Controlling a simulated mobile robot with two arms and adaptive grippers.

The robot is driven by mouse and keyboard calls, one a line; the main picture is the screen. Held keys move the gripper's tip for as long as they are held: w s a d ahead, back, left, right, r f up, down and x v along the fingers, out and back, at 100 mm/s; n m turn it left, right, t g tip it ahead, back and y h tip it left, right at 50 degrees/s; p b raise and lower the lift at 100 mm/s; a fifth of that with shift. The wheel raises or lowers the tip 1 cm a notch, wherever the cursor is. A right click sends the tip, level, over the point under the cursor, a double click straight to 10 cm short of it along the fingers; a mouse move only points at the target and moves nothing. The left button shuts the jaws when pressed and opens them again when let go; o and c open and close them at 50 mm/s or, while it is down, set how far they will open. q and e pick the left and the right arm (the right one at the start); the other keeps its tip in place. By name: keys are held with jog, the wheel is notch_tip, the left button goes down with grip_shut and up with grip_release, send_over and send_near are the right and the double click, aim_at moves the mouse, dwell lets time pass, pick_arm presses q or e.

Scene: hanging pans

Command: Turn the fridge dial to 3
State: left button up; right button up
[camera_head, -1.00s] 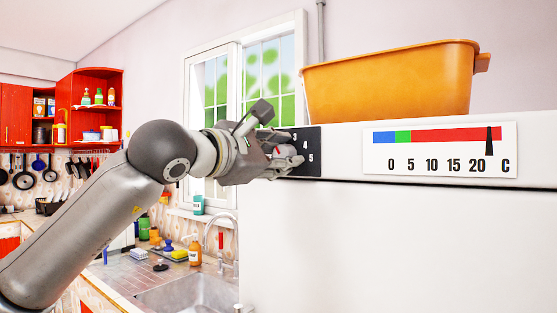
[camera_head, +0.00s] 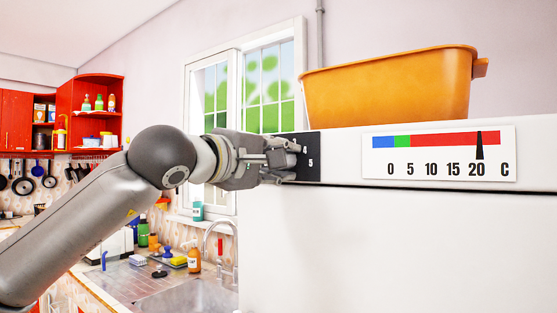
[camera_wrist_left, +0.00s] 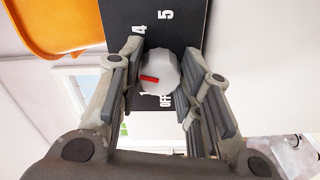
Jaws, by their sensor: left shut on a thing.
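The fridge dial (camera_wrist_left: 162,75) is a pale round knob with a red mark, on a black panel (camera_wrist_left: 185,28) with white labels. My left gripper (camera_wrist_left: 158,88) is shut on the dial, one finger on each side. In the wrist view the red mark points left, toward the finger that hides part of the scale; 1, 4, 5 and OFF show, and I cannot read the exact setting. In the head view the left gripper (camera_head: 284,160) covers the dial and most of the panel (camera_head: 311,170). My right gripper is not in view.
The temperature gauge (camera_head: 438,153) on the white fridge (camera_head: 400,240) has its black pointer near 20, in the red. An orange tub (camera_head: 390,90) stands on top. A sink (camera_head: 185,297) and window (camera_head: 245,90) lie behind my arm.

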pick_arm(q)
jog(key=shift+f+m, duration=0.1)
jog(key=shift+m, duration=0.3)
jog(key=o, duration=1)
jog(key=shift+s+a, duration=0.1)
jog(key=v, duration=1.1)
jog(key=shift+s+a, duration=0.2)
jog(key=shift+s, duration=0.1)
jog(key=shift+d, duration=0.1)
